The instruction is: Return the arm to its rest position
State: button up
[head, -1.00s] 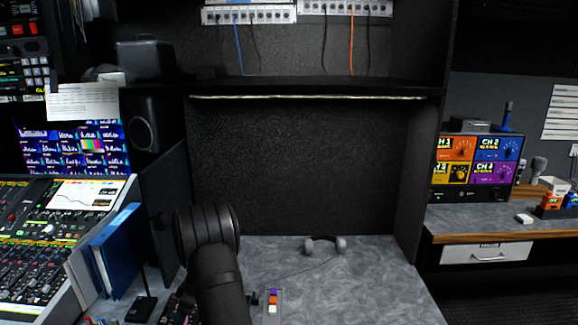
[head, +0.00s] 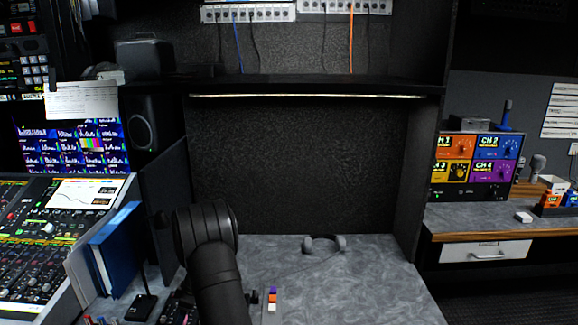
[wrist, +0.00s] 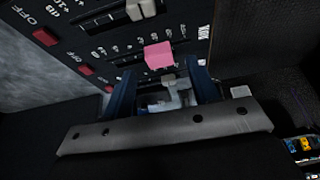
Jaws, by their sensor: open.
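My gripper (wrist: 165,82) shows in the wrist view with its two blue fingers apart and nothing held between them. A pink fader cap (wrist: 158,55) on a dark control panel (wrist: 80,50) lies just beyond the fingertips. I cannot tell whether either finger touches it. My dark arm rises from the bottom of the head view, left of centre, and hides my gripper there. Part of a dark panel (head: 178,308) shows left of my arm.
Grey headphones (head: 323,244) lie on the worktop (head: 350,290), which is mostly clear on the right. Blue binders (head: 115,250) and a mixing console (head: 45,240) stand left. A shelf (head: 320,90) crosses above. A drawer (head: 487,252) is at right.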

jog(key=v, duration=1.4)
jog(key=x, duration=1.6)
jog(key=shift+a+f, duration=0.1)
jog(key=shift+f, duration=0.15)
notch_tip(320, 180, up, 7)
jog(key=shift+r, duration=0.75)
jog(key=shift+f, duration=0.1)
notch_tip(320, 180, down, 9)
jog(key=shift+r, duration=0.25)
jog(key=v, duration=1.2)
jog(key=shift+r, duration=0.15)
